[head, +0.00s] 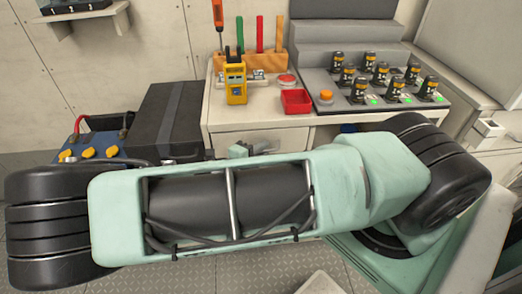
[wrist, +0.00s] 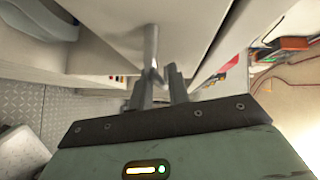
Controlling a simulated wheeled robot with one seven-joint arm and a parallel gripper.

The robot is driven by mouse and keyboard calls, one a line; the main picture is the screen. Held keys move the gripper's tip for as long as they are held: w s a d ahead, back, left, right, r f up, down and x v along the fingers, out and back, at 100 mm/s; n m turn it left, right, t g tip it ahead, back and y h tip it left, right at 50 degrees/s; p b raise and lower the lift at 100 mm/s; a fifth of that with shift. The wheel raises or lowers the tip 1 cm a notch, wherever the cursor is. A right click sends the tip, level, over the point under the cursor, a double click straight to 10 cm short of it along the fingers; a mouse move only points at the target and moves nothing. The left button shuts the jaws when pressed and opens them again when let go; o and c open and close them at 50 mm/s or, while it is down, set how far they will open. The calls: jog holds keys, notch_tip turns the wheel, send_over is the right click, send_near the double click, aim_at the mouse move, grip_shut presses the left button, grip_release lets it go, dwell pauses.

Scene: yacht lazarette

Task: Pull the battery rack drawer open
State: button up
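A pale drawer front (wrist: 110,25) fills the upper middle of the wrist view, with a grey bar handle (wrist: 151,45) standing out from it. I cannot confirm from a label that it is the battery rack drawer. My gripper (wrist: 160,75) is at the handle's near end, its two dark fingers apart, one on each side of it. A light gap shows beside the handle, so the fingers look open; whether one touches it is unclear. In the head view my arm hides most of the cabinet front (head: 225,138). The drawer looks closed, though its edges are partly hidden.
On the cabinet top stand a yellow handheld device (head: 236,85), a red bin (head: 296,101), a tool rack (head: 262,61) and a charger (head: 325,103) with several batteries. A dark box (head: 165,115) and a blue unit (head: 90,153) stand left.

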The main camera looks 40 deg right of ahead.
jog(key=shift+d, duration=0.1)
grip_shut()
jog(key=s+a+p, duration=0.3)
jog(key=s+a, duration=0.4)
jog(key=s, duration=0.4)
jog(key=s+a+p, duration=0.3)
jog(key=s+a, duration=0.5)
jog(key=s, duration=0.3)
jog(key=shift+s+a, duration=0.15)
jog(key=shift+s, duration=0.05)
grip_release()
jog(key=b+v, duration=0.3)
jog(key=v, duration=1.4)
jog(key=shift+a, duration=0.2)
